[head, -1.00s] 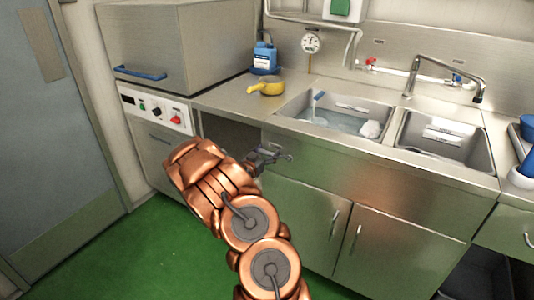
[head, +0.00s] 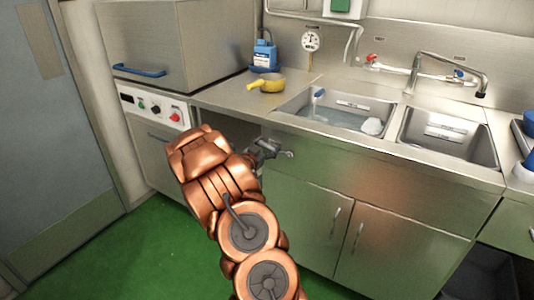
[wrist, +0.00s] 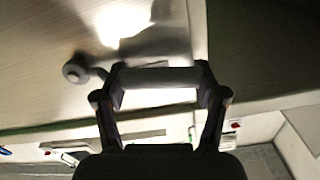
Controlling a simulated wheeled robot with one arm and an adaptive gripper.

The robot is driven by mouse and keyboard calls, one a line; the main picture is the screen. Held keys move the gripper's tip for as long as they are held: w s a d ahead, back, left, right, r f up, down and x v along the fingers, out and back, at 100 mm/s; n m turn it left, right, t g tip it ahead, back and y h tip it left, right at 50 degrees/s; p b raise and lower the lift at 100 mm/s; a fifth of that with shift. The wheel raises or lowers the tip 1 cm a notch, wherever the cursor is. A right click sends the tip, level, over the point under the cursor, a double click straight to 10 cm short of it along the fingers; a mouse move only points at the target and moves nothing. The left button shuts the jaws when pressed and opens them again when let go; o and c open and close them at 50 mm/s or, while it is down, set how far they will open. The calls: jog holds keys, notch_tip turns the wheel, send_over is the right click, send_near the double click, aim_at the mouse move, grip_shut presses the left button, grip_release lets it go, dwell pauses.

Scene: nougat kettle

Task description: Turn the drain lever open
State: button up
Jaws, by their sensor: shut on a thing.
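My gripper (head: 266,148) is at the front of the sink cabinet, just below the counter edge and left of the large basin. In the wrist view my gripper (wrist: 158,85) has its two fingers on either side of a pale bar, which looks like the drain lever (wrist: 160,77). A round grey knob on a short stem (wrist: 75,70) shows just left of the fingers. In the head view a small metal fitting (head: 288,154) sticks out right of my gripper. My copper arm hides part of this area, and the lever's exact angle cannot be told.
The large basin (head: 290,106) holds water, a blue-tipped thing and a white lump. An empty-looking basin (head: 452,148) is to its right. The cabinet doors (head: 320,225) are shut. Green floor lies clear at left.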

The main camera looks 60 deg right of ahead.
jog(key=shift+s+r+m+b, duration=0.3)
jog(key=shift+r+m+b, duration=0.3)
jog(key=shift+m+b, duration=0.35)
jog(key=shift+s+r+m+b, duration=0.3)
jog(key=shift+r+m+b, duration=0.3)
jog(key=shift+m+b, duration=0.35)
jog(key=shift+r, duration=0.1)
jog(key=o, duration=1.7)
jog(key=shift+s+a, duration=0.15)
jog(key=shift+a, duration=2.85)
jog(key=shift+s+a, duration=0.1)
jog(key=shift+a, duration=2.9)
jog(key=shift+c, duration=0.3)
